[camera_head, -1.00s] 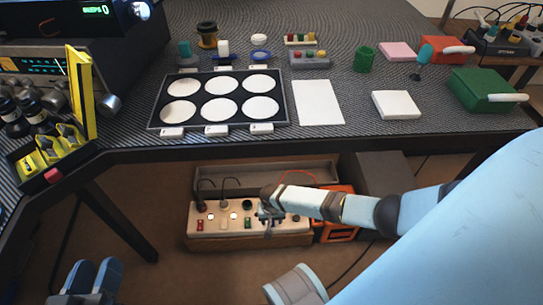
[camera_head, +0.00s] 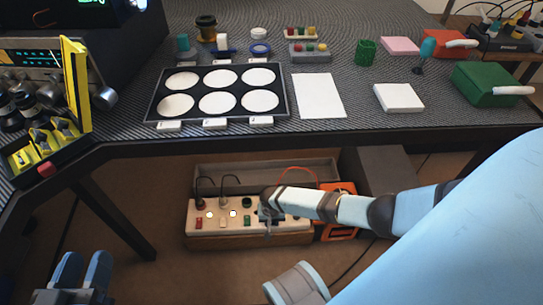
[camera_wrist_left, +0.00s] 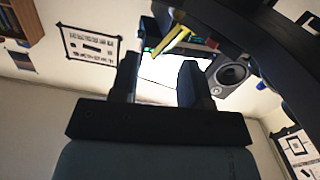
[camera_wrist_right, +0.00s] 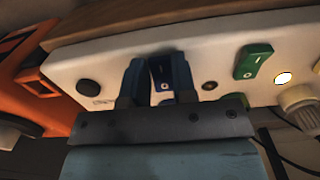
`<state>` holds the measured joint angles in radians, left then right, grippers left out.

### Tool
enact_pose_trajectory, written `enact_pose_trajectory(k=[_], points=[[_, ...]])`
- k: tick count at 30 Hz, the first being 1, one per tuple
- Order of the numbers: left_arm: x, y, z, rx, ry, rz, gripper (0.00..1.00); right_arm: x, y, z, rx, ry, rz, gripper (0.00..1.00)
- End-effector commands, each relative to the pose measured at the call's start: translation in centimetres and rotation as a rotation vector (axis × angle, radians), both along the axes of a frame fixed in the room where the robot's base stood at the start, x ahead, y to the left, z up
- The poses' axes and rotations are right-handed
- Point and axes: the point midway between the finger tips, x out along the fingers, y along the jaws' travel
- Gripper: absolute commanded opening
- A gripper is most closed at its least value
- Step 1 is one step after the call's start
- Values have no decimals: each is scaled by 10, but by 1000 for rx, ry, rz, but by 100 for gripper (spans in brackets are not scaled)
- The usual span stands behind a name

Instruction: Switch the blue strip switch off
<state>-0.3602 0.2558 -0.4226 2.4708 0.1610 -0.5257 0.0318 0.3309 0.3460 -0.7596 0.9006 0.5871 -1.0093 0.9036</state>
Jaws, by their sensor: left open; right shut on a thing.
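The cream power strip (camera_head: 233,227) lies on the floor under the table. The blue strip switch (camera_wrist_right: 162,72) shows in the right wrist view, with I and O marks on its face. My right gripper (camera_wrist_right: 158,74) is shut on the blue switch, one finger on each side of it. In the head view my right gripper (camera_head: 270,220) is over the strip's right part and hides the blue switch. Which side of the switch is pressed in, I cannot tell. My left gripper (camera_head: 82,260) is open and empty at the lower left, far from the strip.
The strip also carries red (camera_head: 198,223), cream (camera_head: 222,223) and green (camera_head: 247,221) switches, lit lamps (camera_head: 233,213) and plugged cables. An orange box (camera_head: 338,213) stands close on its right. A grey tray (camera_head: 265,174) lies behind. The table edge (camera_head: 330,140) is above.

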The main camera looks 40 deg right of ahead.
Motion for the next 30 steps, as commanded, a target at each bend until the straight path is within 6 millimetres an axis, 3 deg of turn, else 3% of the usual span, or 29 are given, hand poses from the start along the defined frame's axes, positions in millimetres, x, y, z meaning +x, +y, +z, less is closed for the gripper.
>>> enact_pose_trajectory(k=[4, 10, 21, 22, 25, 30], points=[[-2, -2, 6, -19, 32, -6, 43, 4, -1, 4, 45, 73, -6, 2], [-6, -4, -9, -32, 61, 5, 43, 6, -4, 2, 126, 205, -4, 2], [0, -1, -1, -13, 21, 1, 43, 7, -4, 4, 147, 236, 0, 2], [0, -1, 0, -12, 19, 1, 43, 7, -4, 4, 147, 236, 0, 28], [-1, -1, 2, -10, 14, -1, 43, 7, -4, 4, 146, 236, 0, 51], [-2, 0, 2, -8, 15, -2, 43, 6, -4, 4, 146, 236, 0, 51]])
